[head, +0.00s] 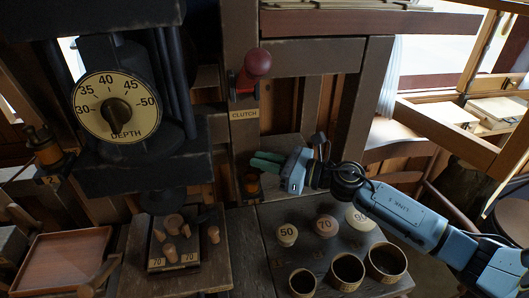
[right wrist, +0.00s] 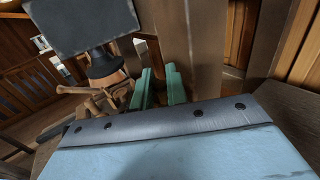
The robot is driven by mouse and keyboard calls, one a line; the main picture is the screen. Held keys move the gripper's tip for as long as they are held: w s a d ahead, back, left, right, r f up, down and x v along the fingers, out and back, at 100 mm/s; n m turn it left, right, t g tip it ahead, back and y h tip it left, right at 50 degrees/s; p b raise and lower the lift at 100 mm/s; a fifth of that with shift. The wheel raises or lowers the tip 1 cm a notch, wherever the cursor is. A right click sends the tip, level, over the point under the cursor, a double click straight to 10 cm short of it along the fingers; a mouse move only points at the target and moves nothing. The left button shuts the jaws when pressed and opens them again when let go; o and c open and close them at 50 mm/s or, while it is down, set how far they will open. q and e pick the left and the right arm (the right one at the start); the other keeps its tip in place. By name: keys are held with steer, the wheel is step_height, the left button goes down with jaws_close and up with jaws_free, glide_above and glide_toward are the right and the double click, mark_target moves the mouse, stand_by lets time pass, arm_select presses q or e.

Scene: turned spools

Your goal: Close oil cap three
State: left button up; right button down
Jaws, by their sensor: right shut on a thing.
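My right gripper (head: 262,161) reaches in from the right, its green fingers pointing left at the post's foot. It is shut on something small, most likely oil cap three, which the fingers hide. A small amber oil cup (head: 252,184) stands just below the fingertips; its top is not clear and no number is readable on it. In the right wrist view the green fingers (right wrist: 158,88) show close together, and what they hold cannot be made out. Another amber oil cup (head: 46,152) with a dark top stands at the far left. My left gripper is not in view.
A red-knobbed clutch lever (head: 257,65) is above the gripper on the post. The depth dial (head: 117,106) is at left. A wooden tray (head: 62,262) is at lower left.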

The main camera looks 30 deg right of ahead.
mark_target(252, 180)
steer(key=m+t+h+p, duration=0.1)
steer(key=m+h+p, duration=0.1)
steer(key=h+p, duration=0.1)
steer(key=s+a+m+t+h+p, duration=0.1)
steer(key=m+t+h+p, duration=0.1)
steer(key=h+p, duration=0.1)
steer(key=m+t+h+p, duration=0.1)
steer(key=m+h+p, duration=0.1)
steer(key=p, duration=0.1)
steer(key=shift+s+a+r+m+h, duration=0.2)
steer(key=shift+a+r+m+h, duration=0.1)
steer(key=shift+a+h, duration=0.1)
steer(key=shift+a+m+t+h+p, duration=0.1)
steer(key=shift+m+t+h+p, duration=0.25)
steer(key=shift+h, duration=0.35)
steer(key=m+h, duration=0.1)
steer(key=h, duration=0.1)
steer(key=a+m+h, duration=0.1)
steer(key=h, duration=0.1)
steer(key=shift+s+f+m+p, duration=0.15)
steer(key=shift+f+m+p, duration=0.05)
steer(key=shift+m+p, duration=0.2)
steer(key=shift+a+m+g+h+b, duration=0.25)
steer(key=shift+m+g+h, duration=0.35)
steer(key=shift+m+h, duration=0.75)
steer(key=shift+a+m+g+h+b, duration=0.25)
steer(key=shift+m+g+h, duration=0.4)
steer(key=shift+h, duration=1.3)
steer(key=shift+m, duration=0.25)
